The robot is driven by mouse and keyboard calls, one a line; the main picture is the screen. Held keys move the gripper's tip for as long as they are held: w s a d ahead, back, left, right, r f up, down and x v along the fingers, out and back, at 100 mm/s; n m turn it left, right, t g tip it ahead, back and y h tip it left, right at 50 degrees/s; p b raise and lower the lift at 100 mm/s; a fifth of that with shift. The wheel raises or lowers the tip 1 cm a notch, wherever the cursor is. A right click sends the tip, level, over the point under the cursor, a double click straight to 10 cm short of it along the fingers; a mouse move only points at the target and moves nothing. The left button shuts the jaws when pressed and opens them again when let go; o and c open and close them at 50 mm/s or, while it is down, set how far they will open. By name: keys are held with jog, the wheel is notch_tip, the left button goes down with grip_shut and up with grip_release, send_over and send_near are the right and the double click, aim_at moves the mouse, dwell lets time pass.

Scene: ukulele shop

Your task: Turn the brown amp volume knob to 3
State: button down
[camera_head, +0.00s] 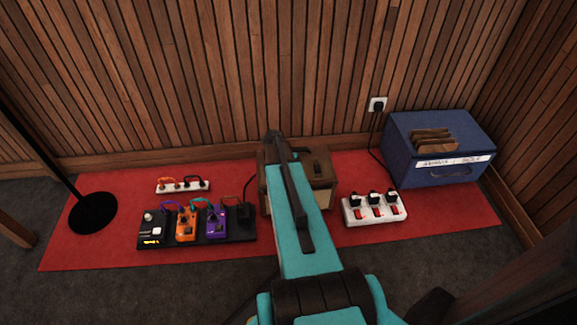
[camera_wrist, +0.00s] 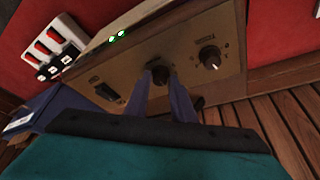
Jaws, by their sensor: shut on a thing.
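The brown amp (camera_head: 322,172) stands against the wall on the red mat, partly hidden behind my teal arm. In the wrist view its tan panel (camera_wrist: 185,45) shows tilted. My gripper (camera_wrist: 160,80) is shut on a dark knob (camera_wrist: 159,73) in the middle of the panel, one finger on each side. A second dark knob (camera_wrist: 210,58) with a pale pointer mark sits to its right, apart from my fingers. The labels are too small to read, and I cannot tell the held knob's setting. In the head view my gripper's fingers are hidden by my arm.
A white power strip (camera_head: 374,209) is right of the amp, with a blue crate (camera_head: 415,170) beyond. A pedalboard (camera_head: 230,232) is to the left. Red mat (camera_head: 110,245) lies bare at left.

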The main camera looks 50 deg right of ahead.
jog(key=m, duration=0.2)
jog(key=m+g, duration=0.1)
jog(key=m, duration=0.1)
jog(key=shift+w+d+g+p, duration=0.15)
jog(key=shift+d+g+p, duration=0.05)
jog(key=shift+g+p, duration=0.1)
jog(key=shift+m+g, duration=0.6)
jog(key=shift+m, duration=1.2)
jog(key=c, duration=1.5)
grip_release()
jog(key=shift+f, duration=0.1)
jog(key=shift+c, duration=0.2)
jog(key=shift+a+p, duration=0.1)
jog(key=shift+p, duration=0.2)
